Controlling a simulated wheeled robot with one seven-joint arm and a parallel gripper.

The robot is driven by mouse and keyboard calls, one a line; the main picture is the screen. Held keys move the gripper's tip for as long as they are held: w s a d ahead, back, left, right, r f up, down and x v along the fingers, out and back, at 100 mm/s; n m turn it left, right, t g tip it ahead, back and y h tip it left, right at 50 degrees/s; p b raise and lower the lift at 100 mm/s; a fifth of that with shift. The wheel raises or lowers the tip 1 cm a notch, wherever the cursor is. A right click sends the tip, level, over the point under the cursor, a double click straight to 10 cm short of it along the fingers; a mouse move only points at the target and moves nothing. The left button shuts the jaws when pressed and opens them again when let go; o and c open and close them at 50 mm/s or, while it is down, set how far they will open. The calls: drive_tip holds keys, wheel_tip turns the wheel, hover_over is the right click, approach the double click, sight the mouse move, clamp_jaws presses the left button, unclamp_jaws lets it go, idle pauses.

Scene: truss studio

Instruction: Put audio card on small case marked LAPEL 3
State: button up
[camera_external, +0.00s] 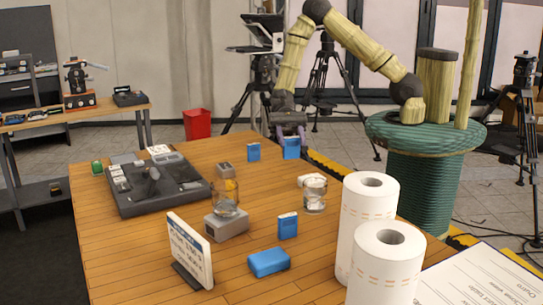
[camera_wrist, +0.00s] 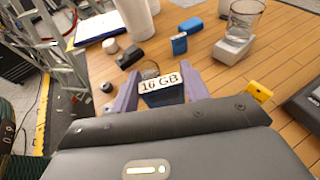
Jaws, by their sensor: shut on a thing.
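My gripper (camera_external: 290,128) is at the far edge of the table, shut on a blue card (camera_external: 291,149). In the wrist view the card's label (camera_wrist: 158,85) reads "16 GB" between the two fingers. Whether the card touches the table I cannot tell. One grey small case (camera_external: 226,225) stands mid-table with a glass jar on it; it also shows in the wrist view (camera_wrist: 230,52). A blue case (camera_external: 268,262) lies near the front. No LAPEL 3 marking is readable on any case.
Other blue cards stand near the gripper (camera_external: 254,152) and mid-table (camera_external: 288,225). A glass jar (camera_external: 315,195), white paper rolls (camera_external: 366,215), a sign (camera_external: 190,250) and a dark mixer-like device (camera_external: 155,188) occupy the table. A yellow item (camera_wrist: 260,91) is right of the gripper. Bare wood lies between them.

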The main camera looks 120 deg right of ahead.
drive_tip(key=s+r+m+t, duration=0.1)
drive_tip(key=s+r, duration=0.1)
drive_tip(key=s, duration=0.6)
drive_tip(key=shift+h+p, duration=0.3)
drive_tip(key=shift+p, duration=0.15)
drive_tip(key=shift+f+p, duration=0.5)
drive_tip(key=shift+f, duration=2.45)
drive_tip(key=shift+f+p, duration=0.5)
drive_tip(key=shift+f, duration=1.55)
drive_tip(key=shift+f, duration=0.1)
